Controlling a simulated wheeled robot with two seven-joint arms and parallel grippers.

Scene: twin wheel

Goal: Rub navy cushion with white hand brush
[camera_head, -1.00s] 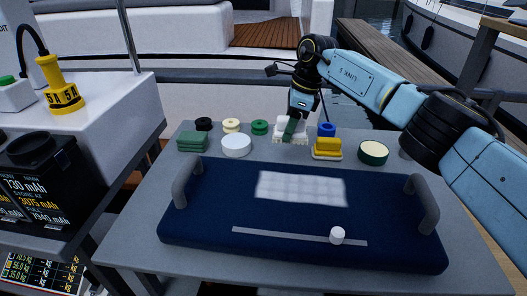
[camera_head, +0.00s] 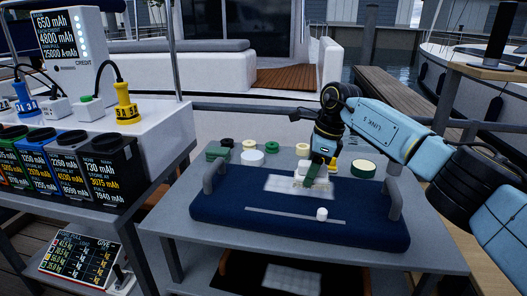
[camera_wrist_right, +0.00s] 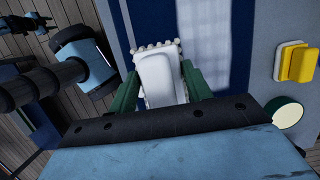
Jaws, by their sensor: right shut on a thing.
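The navy cushion (camera_head: 225,207) lies on the grey table, with a raised grey handle at each end. A pale checked patch (camera_head: 280,184) marks its far middle; the patch also shows in the right wrist view (camera_wrist_right: 208,40). My right gripper (camera_head: 314,177) is over the far middle of the cushion, at the patch's right side. Its green fingers (camera_wrist_right: 158,84) are shut on the white hand brush (camera_wrist_right: 158,72), bristles showing around its rim. In the head view the brush is partly hidden by the gripper. I cannot tell whether its bristles touch the cushion.
Battery boxes (camera_head: 108,165) stand at left.

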